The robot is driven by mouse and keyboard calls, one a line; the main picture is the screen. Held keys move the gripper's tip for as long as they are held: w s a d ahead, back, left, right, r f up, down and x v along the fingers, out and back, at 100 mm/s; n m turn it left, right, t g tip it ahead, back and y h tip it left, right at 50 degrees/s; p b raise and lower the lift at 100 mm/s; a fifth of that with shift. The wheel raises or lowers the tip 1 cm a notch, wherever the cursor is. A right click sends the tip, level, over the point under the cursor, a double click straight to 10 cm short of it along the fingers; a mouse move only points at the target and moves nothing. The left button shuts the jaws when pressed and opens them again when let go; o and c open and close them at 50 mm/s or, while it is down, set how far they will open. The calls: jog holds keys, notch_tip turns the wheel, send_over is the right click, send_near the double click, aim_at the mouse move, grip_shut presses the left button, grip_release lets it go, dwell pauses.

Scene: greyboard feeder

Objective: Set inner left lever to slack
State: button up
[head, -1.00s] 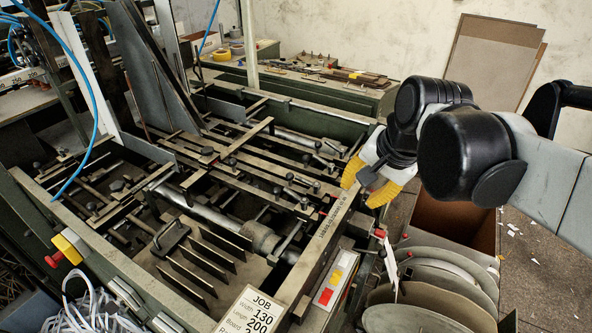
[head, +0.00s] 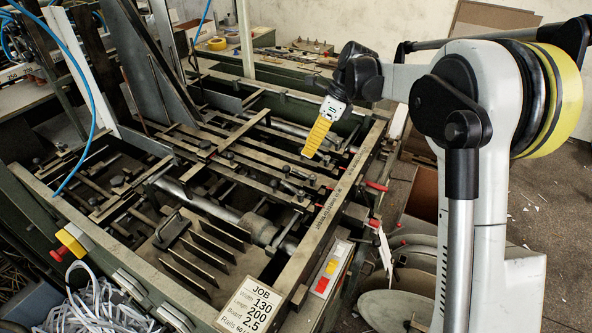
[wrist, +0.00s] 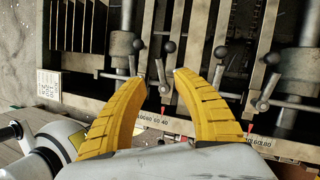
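My gripper (head: 311,150) hangs over the right part of the feeder frame in the head view. In the wrist view its two yellow fingers (wrist: 160,76) are apart, with nothing held between them. Small ball-ended levers stand on the dark rails ahead: one at the left (wrist: 132,65), one between the fingertips (wrist: 163,82) and one at the right (wrist: 264,94). The middle lever looks near upright and the right one leans. I cannot tell for certain which is the inner left lever. Fingertip contact is not clear.
A number scale with red pointers runs along the near frame rail (head: 322,225). Several dark upright plates (head: 205,248) stand at the left of the levers. Red-tipped handles (head: 376,186) stick out at the right.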

aim_at(296, 171)
jog(key=b+x, duration=0.2)
jog(key=x, duration=0.7)
jog(key=shift+f, duration=0.25)
grip_shut()
